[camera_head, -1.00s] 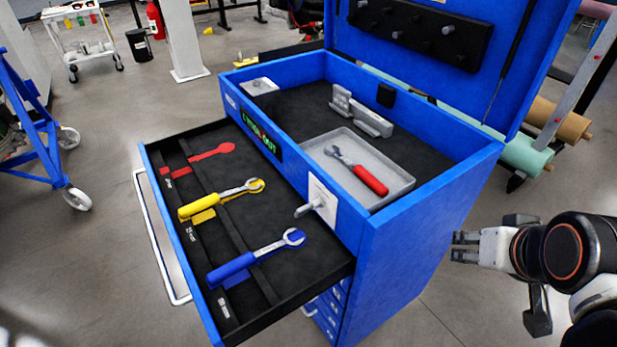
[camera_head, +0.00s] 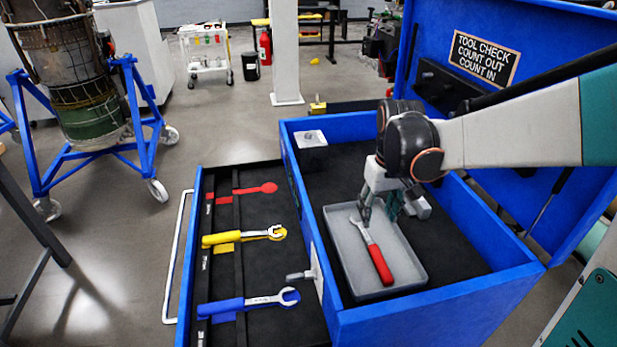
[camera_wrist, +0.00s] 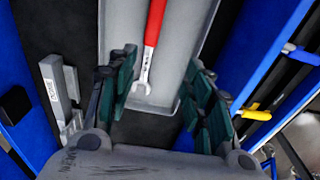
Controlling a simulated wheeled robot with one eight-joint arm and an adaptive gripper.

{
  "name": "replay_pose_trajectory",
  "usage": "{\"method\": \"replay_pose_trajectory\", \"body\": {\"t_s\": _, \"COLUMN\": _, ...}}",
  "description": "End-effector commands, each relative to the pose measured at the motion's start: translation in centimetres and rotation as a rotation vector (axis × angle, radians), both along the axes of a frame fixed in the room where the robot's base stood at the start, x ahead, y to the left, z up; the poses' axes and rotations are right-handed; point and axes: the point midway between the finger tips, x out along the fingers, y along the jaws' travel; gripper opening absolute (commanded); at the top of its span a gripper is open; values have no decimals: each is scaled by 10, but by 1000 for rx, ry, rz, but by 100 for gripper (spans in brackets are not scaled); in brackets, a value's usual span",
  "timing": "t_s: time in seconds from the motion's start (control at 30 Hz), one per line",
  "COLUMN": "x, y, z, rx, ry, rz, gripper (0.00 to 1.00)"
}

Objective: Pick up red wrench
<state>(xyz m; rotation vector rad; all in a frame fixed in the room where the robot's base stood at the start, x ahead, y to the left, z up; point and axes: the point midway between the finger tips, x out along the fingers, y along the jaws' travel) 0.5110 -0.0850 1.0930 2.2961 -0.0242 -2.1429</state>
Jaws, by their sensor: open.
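The red wrench (camera_head: 377,256) lies in a grey tray (camera_head: 412,276) in the top compartment of the blue tool chest. Its red handle points toward the near side and its silver open end points away. My gripper (camera_head: 378,212) is above the far end of the tray, close to the wrench's silver end, and holds nothing. In the wrist view my gripper (camera_wrist: 160,90) has its green-padded fingers spread wide. The red wrench (camera_wrist: 152,40) shows between and beyond them, its silver jaw between the fingertips, apart from both.
The open drawer (camera_head: 262,326) holds a yellow wrench (camera_head: 245,236) and a blue wrench (camera_head: 250,303), plus a red wrench-shaped outline (camera_head: 255,189). The chest's raised lid (camera_head: 560,120) stands close behind my arm. A grey metal block (camera_wrist: 55,90) stands beside the tray.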

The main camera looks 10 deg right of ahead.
Motion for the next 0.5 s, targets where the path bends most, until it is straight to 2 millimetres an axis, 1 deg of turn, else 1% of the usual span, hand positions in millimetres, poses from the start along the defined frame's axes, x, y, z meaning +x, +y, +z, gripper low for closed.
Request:
{"method": "replay_pose_trajectory", "body": {"t_s": 0.03, "x": 6, "y": -5, "z": -3, "rx": 3, "ry": 19, "rz": 0, "gripper": 47}}
{"method": "replay_pose_trajectory", "body": {"t_s": 0.1, "x": 11, "y": -10, "z": -8, "rx": 6, "ry": 41, "rz": 2, "gripper": 47}}
{"method": "replay_pose_trajectory", "body": {"t_s": 0.3, "x": 16, "y": -16, "z": -21, "rx": 12, "ry": 70, "rz": 7, "gripper": 47}}
{"method": "replay_pose_trajectory", "body": {"t_s": 0.37, "x": 16, "y": -16, "z": -29, "rx": 12, "ry": 72, "rz": 7, "gripper": 47}}
{"method": "replay_pose_trajectory", "body": {"t_s": 0.5, "x": 15, "y": -16, "z": -56, "rx": 12, "ry": 71, "rz": 7, "gripper": 47}}
